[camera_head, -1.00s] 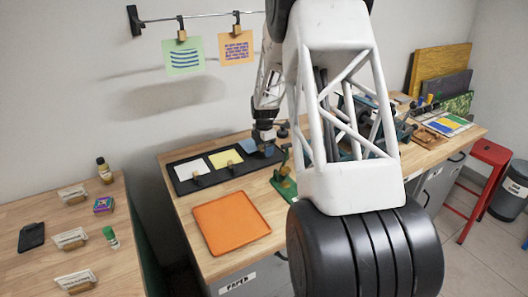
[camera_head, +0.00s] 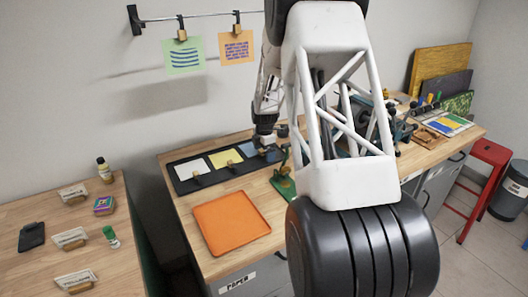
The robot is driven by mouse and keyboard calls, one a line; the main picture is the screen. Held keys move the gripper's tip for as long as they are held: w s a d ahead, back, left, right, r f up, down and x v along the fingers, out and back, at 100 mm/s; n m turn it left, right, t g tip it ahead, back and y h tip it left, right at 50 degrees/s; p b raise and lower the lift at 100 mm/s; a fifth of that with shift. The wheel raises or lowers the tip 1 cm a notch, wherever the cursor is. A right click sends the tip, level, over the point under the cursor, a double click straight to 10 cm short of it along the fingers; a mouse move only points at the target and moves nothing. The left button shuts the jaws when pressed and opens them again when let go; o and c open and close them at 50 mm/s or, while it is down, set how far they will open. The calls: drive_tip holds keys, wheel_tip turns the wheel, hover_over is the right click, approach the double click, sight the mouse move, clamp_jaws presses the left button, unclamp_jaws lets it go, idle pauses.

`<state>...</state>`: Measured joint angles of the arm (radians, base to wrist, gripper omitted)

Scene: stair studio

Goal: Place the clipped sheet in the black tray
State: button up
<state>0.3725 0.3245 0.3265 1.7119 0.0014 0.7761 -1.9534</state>
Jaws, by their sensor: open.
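The black tray (camera_head: 211,183) lies on the wooden bench against the wall. It bears a white sheet (camera_head: 188,170), a yellow sheet (camera_head: 226,158) and a blue sheet (camera_head: 249,149) in a row, each with a small clip or block at its front edge. My gripper (camera_head: 264,143) is open at the tray's right end, over or beside the blue sheet; the gap between them is hard to judge. Part of the blue sheet is hidden behind it. Two more clipped sheets, green (camera_head: 184,56) and orange (camera_head: 237,47), hang from the wall rail.
An orange tray (camera_head: 231,223) lies in front of the black tray. A green tool (camera_head: 284,183) stands right of it. My arm covers the bench's middle. A side table (camera_head: 60,205) at left holds labels, bottles and a black clip.

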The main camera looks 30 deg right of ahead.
drive_tip(key=shift+r, duration=0.1)
wheel_tip(320, 180, up, 12)
idle(0.8)
drive_tip(key=shift+s+a+r, duration=0.1)
idle(0.5)
